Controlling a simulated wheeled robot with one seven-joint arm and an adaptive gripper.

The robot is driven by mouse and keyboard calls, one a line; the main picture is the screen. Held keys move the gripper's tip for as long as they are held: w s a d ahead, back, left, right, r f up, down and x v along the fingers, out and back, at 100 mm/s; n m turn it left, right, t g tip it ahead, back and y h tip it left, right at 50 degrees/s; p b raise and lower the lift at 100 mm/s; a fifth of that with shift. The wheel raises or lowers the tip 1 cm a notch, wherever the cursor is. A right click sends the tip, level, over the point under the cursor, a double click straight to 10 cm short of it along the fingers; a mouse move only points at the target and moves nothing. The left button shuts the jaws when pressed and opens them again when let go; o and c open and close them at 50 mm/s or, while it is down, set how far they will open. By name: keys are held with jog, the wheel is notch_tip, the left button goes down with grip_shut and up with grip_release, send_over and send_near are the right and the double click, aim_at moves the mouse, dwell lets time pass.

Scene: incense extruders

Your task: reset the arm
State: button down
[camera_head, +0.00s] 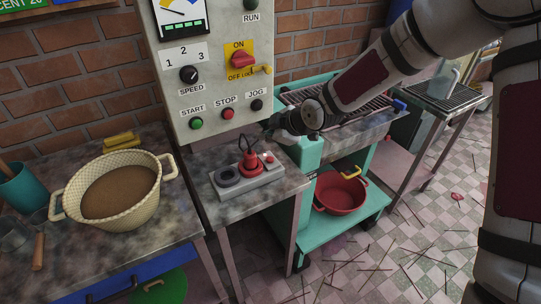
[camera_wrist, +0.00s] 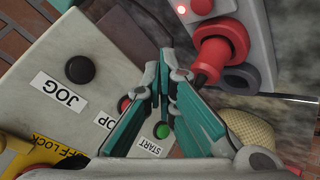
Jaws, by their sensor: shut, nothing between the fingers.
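My gripper (camera_head: 270,126) is in front of the lower right corner of the grey control panel (camera_head: 200,95), above a small grey box (camera_head: 266,183) with a red plug-like part (camera_head: 250,160). My gripper is shut and empty. In the wrist view its teal-sided fingers (camera_wrist: 165,62) come together, with the panel's black JOG button (camera_wrist: 80,69) to their left and the red part (camera_wrist: 220,45) to their upper right. The fingers partly cover the STOP and START buttons there. I cannot tell whether the fingertips touch anything.
A woven basket of brown powder (camera_head: 120,190) stands on the left bench. A teal cart (camera_head: 345,225) with a red pot (camera_head: 341,192) is below my arm. A grill-topped table (camera_head: 440,95) stands at right. Thin sticks litter the tiled floor (camera_head: 420,240).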

jog(key=s+d+r+m+h, duration=0.3)
jog(key=s+d+r+m, duration=0.1)
jog(key=s+d+r, duration=0.4)
jog(key=s+d+r+m+h, duration=0.4)
jog(key=s+d+r, duration=0.25)
jog(key=d, duration=0.45)
jog(key=s+d+r+m, duration=0.1)
jog(key=s+d+m, duration=0.1)
jog(key=s, duration=0.5)
jog(key=s+d+r+m+g, duration=0.1)
jog(key=s+m, duration=0.3)
jog(key=s, duration=0.4)
jog(key=s+d+r+m+g, duration=0.1)
jog(key=s+d+r+m, duration=0.2)
jog(key=s, duration=0.4)
jog(key=shift+s+m, duration=0.35)
jog(key=shift+m, duration=0.15)
jog(key=shift+d, duration=0.1)
